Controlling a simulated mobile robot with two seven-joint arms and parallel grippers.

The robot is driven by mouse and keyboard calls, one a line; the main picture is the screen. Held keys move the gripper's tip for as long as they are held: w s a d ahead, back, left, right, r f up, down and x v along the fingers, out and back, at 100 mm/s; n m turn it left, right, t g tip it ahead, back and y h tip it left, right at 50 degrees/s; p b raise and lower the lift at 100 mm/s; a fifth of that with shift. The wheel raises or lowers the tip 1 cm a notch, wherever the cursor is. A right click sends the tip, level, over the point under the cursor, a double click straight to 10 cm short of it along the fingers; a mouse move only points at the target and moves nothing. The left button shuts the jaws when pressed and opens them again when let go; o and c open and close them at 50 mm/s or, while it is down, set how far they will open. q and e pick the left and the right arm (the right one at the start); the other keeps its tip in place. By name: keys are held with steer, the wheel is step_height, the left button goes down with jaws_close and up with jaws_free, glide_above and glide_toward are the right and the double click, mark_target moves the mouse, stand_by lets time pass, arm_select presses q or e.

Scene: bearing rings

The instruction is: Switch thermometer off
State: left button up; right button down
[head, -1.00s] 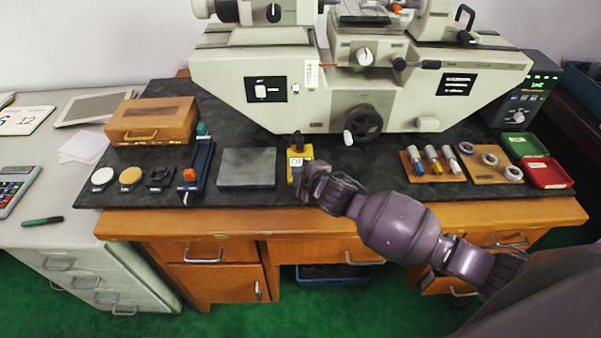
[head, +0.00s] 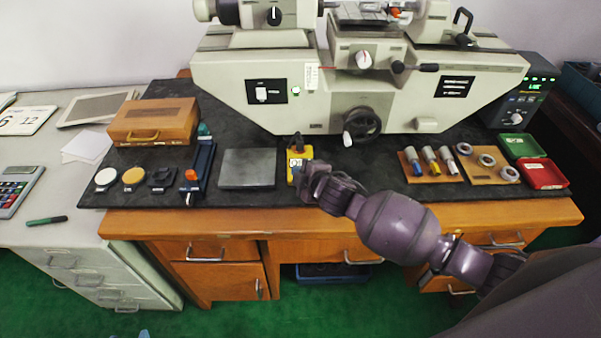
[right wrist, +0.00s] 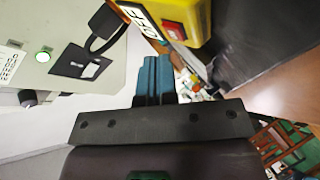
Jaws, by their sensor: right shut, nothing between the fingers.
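The thermometer is a yellow box (head: 299,152) with a pale display, standing on the dark bench mat in front of the large machine. In the right wrist view the yellow thermometer (right wrist: 199,14) is at the top, with a red button and dark digits that I cannot read surely. My right gripper (head: 306,172) is just in front of it and hides its lower part. In the right wrist view its blue-green fingers (right wrist: 155,66) are together and empty, pointing towards the thermometer, with a small gap visible. My left gripper is not in view.
A grey plate (head: 248,168) lies left of the thermometer. The large machine (head: 308,105) with its handwheel (head: 362,122) stands behind. A wooden tray (head: 432,166) with several small gauges lies to the right. The mat between thermometer and tray is fairly clear.

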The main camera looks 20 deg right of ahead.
steer(key=r+p, duration=0.1)
steer(key=s+r+p, duration=0.1)
steer(key=r+p, duration=0.1)
steer(key=s+r+p, duration=0.1)
steer(key=r+p, duration=0.1)
steer(key=shift+s+a+r, duration=0.15)
steer(key=shift+s+a, duration=0.1)
steer(key=shift+a, duration=0.1)
stand_by(0.6)
steer(key=s+d+f+m+h+b, duration=0.1)
steer(key=s+d+f+m, duration=0.2)
steer(key=s, duration=0.5)
steer(key=s+d+f+m+g+h+b, duration=0.1)
steer(key=s+d+f+m, duration=0.3)
steer(key=s+m, duration=0.3)
steer(key=s+d+f+m+h+b, duration=0.1)
steer(key=s+d+f+m, duration=0.3)
steer(key=s, duration=0.6)
steer(key=shift+d+f+m+h, duration=0.2)
steer(key=shift+f+m+h, duration=0.1)
steer(key=shift+f+m, duration=0.15)
